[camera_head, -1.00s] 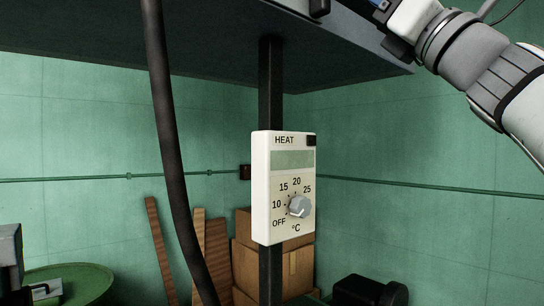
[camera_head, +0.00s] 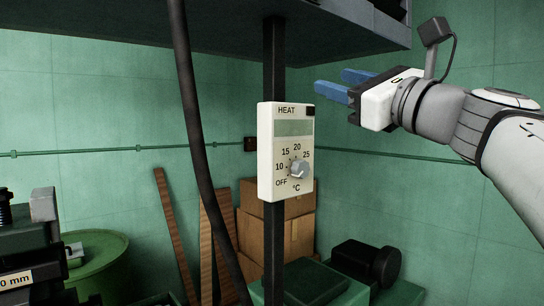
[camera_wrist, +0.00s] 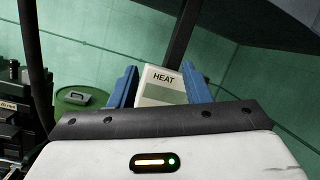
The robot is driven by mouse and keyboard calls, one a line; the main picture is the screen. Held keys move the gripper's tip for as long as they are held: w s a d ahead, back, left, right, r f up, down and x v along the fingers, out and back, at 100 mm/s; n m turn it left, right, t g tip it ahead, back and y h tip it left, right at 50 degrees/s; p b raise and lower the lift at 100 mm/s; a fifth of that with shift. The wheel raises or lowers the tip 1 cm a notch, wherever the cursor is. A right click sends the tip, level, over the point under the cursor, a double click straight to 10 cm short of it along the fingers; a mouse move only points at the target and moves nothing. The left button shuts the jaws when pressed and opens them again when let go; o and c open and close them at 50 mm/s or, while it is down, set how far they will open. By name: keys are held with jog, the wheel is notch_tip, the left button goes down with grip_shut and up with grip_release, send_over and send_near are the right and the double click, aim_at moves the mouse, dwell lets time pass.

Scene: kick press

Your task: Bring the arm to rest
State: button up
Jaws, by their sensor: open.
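My gripper (camera_head: 330,81) is in the upper right of the head view, with its two blue fingers apart and nothing between them. It points left, near the top right of the white HEAT box (camera_head: 265,150). The box is fixed to a dark upright post (camera_head: 274,65) and has a grey knob (camera_head: 299,169) and a blank display. The knob's exact setting is too small to tell. In the wrist view, the top of the HEAT box (camera_wrist: 160,92) shows between the blue fingers, beyond them. The knob is hidden there behind my gripper's body.
A dark overhead shelf (camera_head: 200,22) spans the top. A thick black cable (camera_head: 188,95) hangs left of the post. Cardboard boxes (camera_head: 262,235), wooden planks (camera_head: 172,225), a green drum (camera_head: 105,250) and dark machinery (camera_head: 25,240) stand below. The wall on the right is clear.

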notch_tip(320, 180, down, 30)
jog(key=a+n+g+h, duration=0.2)
jog(key=n+g+h, duration=0.4)
jog(key=n+g, duration=0.3)
jog(key=s+d+f+n+g+h, duration=0.2)
jog(key=s+f+n, duration=0.4)
jog(key=f, duration=0.5)
jog(key=s+d+f+n+g+h, duration=0.3)
jog(key=s+f+n, duration=0.3)
jog(key=f, duration=0.5)
jog(key=d+n+h, duration=0.1)
jog(key=n, duration=0.1)
jog(key=shift+s+f+n+h, duration=0.3)
jog(key=shift+n+h, duration=0.1)
